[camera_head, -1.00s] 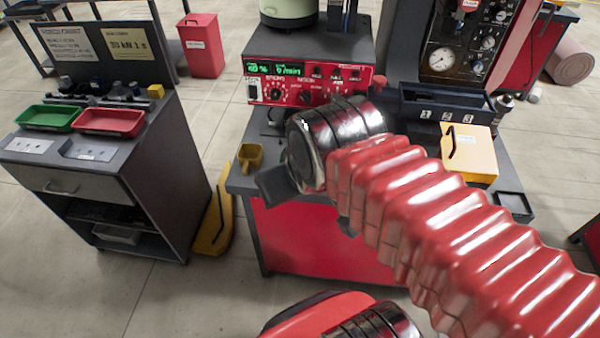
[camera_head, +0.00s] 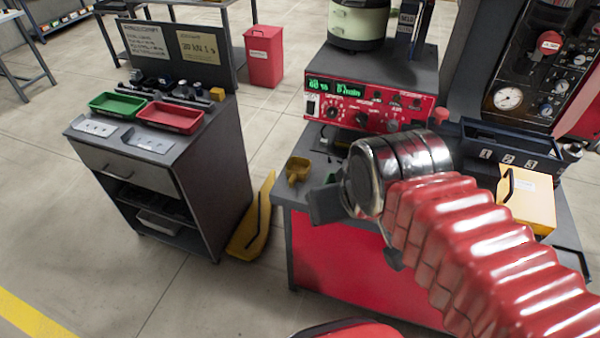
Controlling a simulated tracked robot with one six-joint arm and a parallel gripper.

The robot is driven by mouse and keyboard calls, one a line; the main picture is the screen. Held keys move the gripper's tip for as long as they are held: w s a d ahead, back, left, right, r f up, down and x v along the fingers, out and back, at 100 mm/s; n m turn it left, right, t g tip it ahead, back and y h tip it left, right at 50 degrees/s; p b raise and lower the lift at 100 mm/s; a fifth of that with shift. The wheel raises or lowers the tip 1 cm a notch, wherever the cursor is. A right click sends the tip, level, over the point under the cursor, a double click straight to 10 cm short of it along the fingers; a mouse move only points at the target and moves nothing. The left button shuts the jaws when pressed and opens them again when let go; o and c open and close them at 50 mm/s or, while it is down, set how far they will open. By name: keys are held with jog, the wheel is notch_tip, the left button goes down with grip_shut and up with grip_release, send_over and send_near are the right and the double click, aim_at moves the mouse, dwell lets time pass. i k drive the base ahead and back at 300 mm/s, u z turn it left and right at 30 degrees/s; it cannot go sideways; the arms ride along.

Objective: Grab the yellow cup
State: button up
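The yellow cup (camera_head: 297,170) is small, with a handle, and stands near the left edge of the dark bench top with the red front. My gripper (camera_head: 355,231) is at the end of the red-sleeved arm, to the right of the cup and nearer the camera. Its two dark fingers show apart on either side of the metal wrist, with nothing seen between them. The wrist partly hides them. The gripper appears apart from the cup.
A red control unit (camera_head: 366,104) stands behind the cup. A yellow box (camera_head: 527,199) and a dark numbered bin (camera_head: 505,148) are on the right. A grey cabinet (camera_head: 165,180) with a green tray (camera_head: 117,104) and a red tray (camera_head: 170,117) stands left. A yellow floor object (camera_head: 252,222) lies between.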

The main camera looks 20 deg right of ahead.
aim_at(298, 168)
jog(key=k, duration=0.6)
jog(key=u, duration=0.4)
jog(key=i, duration=0.55)
jog(key=u, duration=0.75)
jog(key=i, duration=1.7)
jog(key=z, duration=0.3)
